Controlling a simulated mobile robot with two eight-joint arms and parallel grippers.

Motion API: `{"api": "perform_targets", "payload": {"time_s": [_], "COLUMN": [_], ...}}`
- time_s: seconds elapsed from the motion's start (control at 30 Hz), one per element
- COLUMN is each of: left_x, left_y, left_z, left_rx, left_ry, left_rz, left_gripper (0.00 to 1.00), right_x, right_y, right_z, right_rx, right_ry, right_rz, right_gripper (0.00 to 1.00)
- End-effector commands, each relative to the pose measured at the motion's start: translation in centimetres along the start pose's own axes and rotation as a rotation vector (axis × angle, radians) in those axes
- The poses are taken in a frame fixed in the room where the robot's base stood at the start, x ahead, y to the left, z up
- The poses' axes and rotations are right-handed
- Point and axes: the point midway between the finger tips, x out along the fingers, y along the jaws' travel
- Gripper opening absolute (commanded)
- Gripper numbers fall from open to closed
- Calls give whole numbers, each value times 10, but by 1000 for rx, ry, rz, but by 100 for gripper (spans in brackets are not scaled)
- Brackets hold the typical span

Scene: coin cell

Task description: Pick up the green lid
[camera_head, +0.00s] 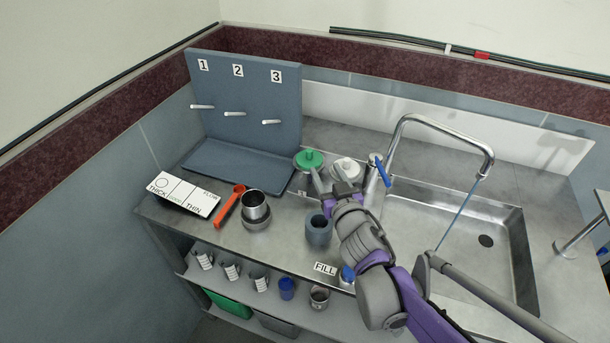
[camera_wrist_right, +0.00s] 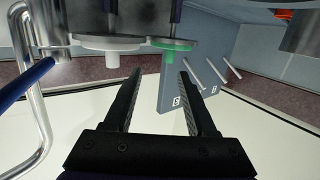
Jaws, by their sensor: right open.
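The green lid (camera_head: 309,158), with a knob on top, lies on the counter just right of the blue-grey board's base. The white lid (camera_head: 345,168) lies to its right. My right gripper (camera_head: 328,181) reaches in from the lower right, close to both lids on their near side. In the right wrist view the green lid (camera_wrist_right: 174,46) and the white lid (camera_wrist_right: 108,44) show beyond the fingertips. The right gripper (camera_wrist_right: 161,74) is open there, with nothing between its fingers. My left gripper is not in view.
A faucet (camera_head: 489,155) with a blue lever (camera_head: 381,171) and a sink (camera_head: 510,230) stand to the right. A metal cup (camera_head: 254,206), an orange scoop (camera_head: 229,204) and a grey cylinder (camera_head: 318,232) are nearer. The pegboard (camera_head: 245,95) stands behind.

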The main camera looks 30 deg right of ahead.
Motion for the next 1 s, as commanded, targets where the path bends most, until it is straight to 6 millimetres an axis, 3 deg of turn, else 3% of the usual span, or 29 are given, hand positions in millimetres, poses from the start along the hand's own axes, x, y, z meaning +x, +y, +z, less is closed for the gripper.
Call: {"api": "perform_targets", "payload": {"time_s": [0.03,0.2,0.33,0.6,0.77,1.0], "left_x": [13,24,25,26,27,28], "left_y": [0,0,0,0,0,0], "left_z": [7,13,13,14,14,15], "left_rx": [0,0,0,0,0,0], "left_ry": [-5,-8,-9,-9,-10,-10], "left_rz": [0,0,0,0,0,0], "left_gripper": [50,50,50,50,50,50], "right_x": [10,21,31,70,81,115], "right_y": [1,-8,-12,-19,-20,-20], "right_z": [8,11,10,3,1,-6], "right_rx": [-3,1,3,3,2,2], "right_ry": [43,115,124,124,124,124], "right_rz": [-36,-148,-175,-175,-174,-175], "right_gripper": [57,57,57,57,57,57]}}
